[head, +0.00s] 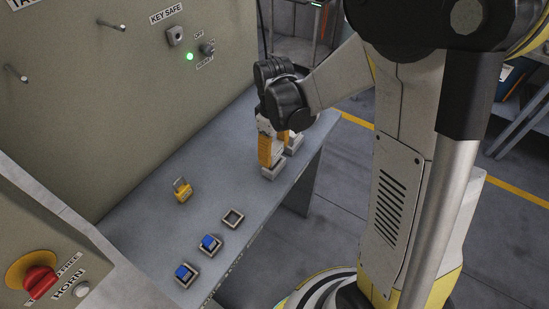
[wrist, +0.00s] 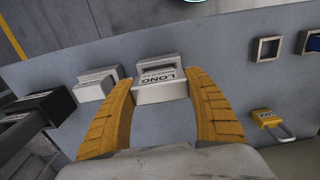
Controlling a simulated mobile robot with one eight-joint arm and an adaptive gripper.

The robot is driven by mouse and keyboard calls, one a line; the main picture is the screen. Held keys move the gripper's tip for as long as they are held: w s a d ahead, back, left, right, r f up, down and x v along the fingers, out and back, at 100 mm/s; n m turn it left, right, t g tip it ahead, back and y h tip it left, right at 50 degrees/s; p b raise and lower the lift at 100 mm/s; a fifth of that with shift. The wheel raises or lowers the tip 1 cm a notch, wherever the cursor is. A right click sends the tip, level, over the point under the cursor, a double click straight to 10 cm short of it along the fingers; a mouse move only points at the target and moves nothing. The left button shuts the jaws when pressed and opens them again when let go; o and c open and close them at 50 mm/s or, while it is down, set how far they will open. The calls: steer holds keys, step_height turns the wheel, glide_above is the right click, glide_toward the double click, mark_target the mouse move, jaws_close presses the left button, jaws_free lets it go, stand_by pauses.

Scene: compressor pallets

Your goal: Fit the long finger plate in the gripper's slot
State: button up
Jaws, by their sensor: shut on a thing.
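The long finger plate looks like a pale block with a "LONG" label and a dark opening on top; it shows in the wrist view (wrist: 162,92), on the grey bench. My gripper (wrist: 165,80) has its two orange fingers on either side of this block and is shut on it. In the head view my gripper (head: 270,163) points down at the bench's far end, with the pale block (head: 271,174) at its fingertips. The lower part of the label is too small to read. Which slot is meant cannot be told.
A similar pale block (wrist: 97,84) stands beside it, with dark labelled blocks (wrist: 45,115) farther left. A yellow padlock (head: 183,193), an empty square frame (head: 233,218) and two frames holding blue pieces (head: 208,243) sit nearer on the bench. A panel wall (head: 140,90) bounds the bench.

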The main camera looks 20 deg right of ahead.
steer(key=shift+r+p, duration=0.85)
steer(key=shift+r, duration=0.55)
